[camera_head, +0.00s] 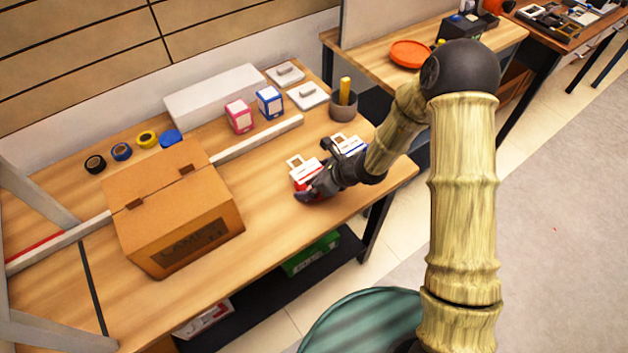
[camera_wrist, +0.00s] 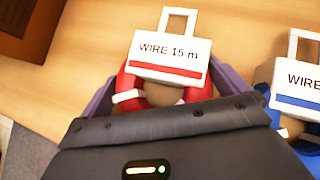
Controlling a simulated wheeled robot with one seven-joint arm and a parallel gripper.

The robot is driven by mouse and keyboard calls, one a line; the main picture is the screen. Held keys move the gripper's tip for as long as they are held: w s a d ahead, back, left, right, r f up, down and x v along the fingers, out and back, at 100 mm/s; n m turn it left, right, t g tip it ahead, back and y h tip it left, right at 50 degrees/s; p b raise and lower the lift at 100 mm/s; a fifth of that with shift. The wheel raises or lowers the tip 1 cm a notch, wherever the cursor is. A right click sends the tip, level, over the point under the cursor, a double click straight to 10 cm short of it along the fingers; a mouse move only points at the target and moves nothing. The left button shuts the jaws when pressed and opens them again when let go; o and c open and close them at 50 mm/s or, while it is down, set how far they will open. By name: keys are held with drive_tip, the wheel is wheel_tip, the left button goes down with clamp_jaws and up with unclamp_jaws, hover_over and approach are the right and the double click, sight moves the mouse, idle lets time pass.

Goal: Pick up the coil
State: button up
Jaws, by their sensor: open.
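A red wire coil (camera_head: 303,175) with a white tag stands on the wooden workbench (camera_head: 270,228). In the wrist view the red coil (camera_wrist: 127,88) shows with its tag reading "WIRE 15 m" and a red stripe. My gripper (camera_head: 318,186) is low over the bench at the red coil. Its jaws are open, with a finger on each side of the coil in the wrist view (camera_wrist: 172,98). My gripper's body hides the coil's near part. A blue wire coil (camera_head: 350,145), also tagged, stands just right of it and shows in the wrist view (camera_wrist: 308,152).
A cardboard box (camera_head: 180,215) stands left on the bench. Pink (camera_head: 239,116) and blue (camera_head: 270,102) small boxes, tape rolls (camera_head: 121,151) and a grey cup (camera_head: 343,106) are toward the back. A white rail (camera_head: 258,139) lies behind the coils. Bare bench lies between box and coils.

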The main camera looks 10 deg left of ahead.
drive_tip(key=shift+c, duration=0.4)
drive_tip(key=c, duration=0.8)
drive_tip(key=shift+o, duration=0.2)
drive_tip(key=shift+r, duration=0.1)
wheel_tip(320, 180, up, 10)
drive_tip(key=p, duration=0.1)
